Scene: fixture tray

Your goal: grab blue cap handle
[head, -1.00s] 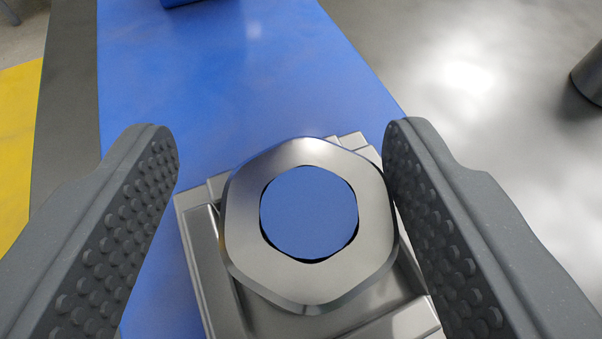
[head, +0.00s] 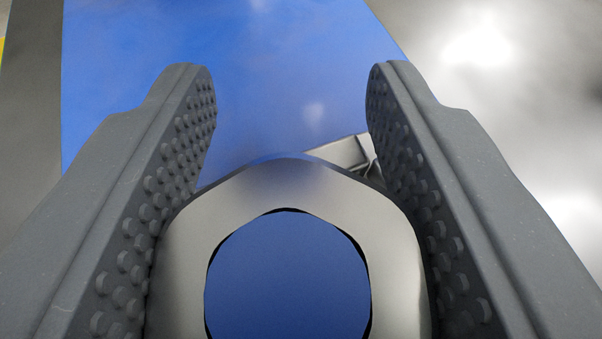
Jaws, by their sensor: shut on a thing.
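The cap handle is a silvery, many-sided metal ring (head: 300,185) with a round blue centre (head: 288,280). It fills the lower middle of the head view, and its near edge is cut off by the frame. My gripper (head: 291,75) has one dark grey, studded finger on each side of the ring. Both fingers press against the ring's sides, so the gripper is shut on it. The fingertips reach past the ring's far edge.
A corner of the metal fixture tray (head: 345,151) shows behind the ring; the rest of it is hidden. It stands on a blue surface (head: 280,90) that is clear beyond the fingertips. Shiny grey floor (head: 530,130) lies to the right.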

